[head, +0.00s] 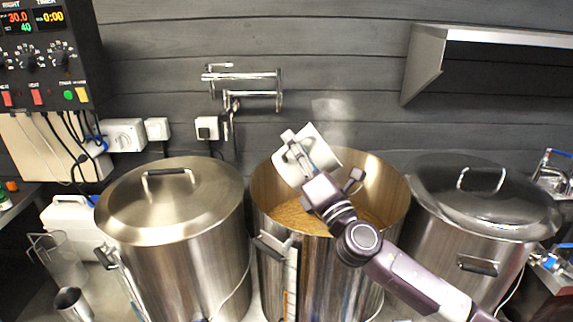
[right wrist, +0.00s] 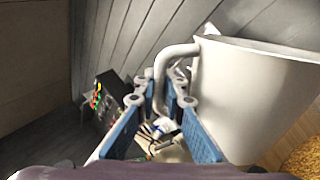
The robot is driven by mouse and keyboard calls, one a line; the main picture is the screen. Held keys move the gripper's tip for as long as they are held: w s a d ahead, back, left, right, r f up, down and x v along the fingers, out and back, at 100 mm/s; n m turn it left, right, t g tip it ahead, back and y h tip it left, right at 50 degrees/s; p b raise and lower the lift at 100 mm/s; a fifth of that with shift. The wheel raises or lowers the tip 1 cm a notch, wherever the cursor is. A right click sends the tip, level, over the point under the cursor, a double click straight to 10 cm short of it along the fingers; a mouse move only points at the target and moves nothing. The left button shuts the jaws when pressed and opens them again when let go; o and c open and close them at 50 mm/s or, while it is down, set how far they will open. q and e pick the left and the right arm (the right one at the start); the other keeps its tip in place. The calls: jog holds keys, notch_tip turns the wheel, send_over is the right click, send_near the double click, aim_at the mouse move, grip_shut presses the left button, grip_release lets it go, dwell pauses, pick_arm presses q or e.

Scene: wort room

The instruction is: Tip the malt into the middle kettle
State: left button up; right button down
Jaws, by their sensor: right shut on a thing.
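The middle kettle (head: 390,215) is a steel pot without a lid, with a golden-brown grainy mass inside. A white jug (head: 322,147) is held tilted over its open top. My right gripper (head: 305,168) is shut on the jug's handle, and its arm reaches in from the lower right. In the right wrist view the blue-padded fingers (right wrist: 165,115) are on the handle of the white jug (right wrist: 245,95). The inside of the jug is hidden, so I cannot tell whether malt is in it. My left gripper is out of view.
A lidded kettle (head: 190,250) stands on the left and another (head: 465,235) on the right. A folding tap (head: 245,92) is on the wall behind. A control box (head: 45,55) hangs at upper left, a shelf (head: 480,38) at upper right. Faint steam rises behind the jug.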

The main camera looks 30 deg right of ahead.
jog(key=d+m+h, duration=0.1)
jog(key=m+h+b, duration=0.1)
jog(key=m, duration=0.1)
jog(key=s+d+m+b, duration=0.1)
jog(key=shift+d+r+m+h, duration=0.3)
jog(key=shift+r+m+h, duration=0.1)
jog(key=d+m+h, duration=0.2)
jog(key=m, duration=0.1)
jog(key=s+d+r+m+h+b, duration=0.1)
jog(key=d+m, duration=0.1)
jog(key=m, duration=0.1)
jog(key=s+d+r+m+g+h, duration=0.1)
jog(key=d+m+h, duration=0.1)
jog(key=shift+s+m+h, duration=0.2)
jog(key=shift+m+h, duration=0.1)
jog(key=shift+m, duration=0.1)
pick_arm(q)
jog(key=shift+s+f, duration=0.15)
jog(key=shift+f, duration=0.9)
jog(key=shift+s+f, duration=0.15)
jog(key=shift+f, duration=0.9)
pick_arm(e)
jog(key=shift+s+d+r+m+g+h, duration=0.1)
jog(key=shift+s+d+m+g+h, duration=0.25)
jog(key=shift+m, duration=0.35)
jog(key=shift+s+d+m+g+h, duration=0.15)
jog(key=shift+d+m+h, duration=0.2)
jog(key=shift+d+m, duration=0.3)
jog(key=shift+w+a, duration=0.1)
jog(key=shift+w, duration=0.05)
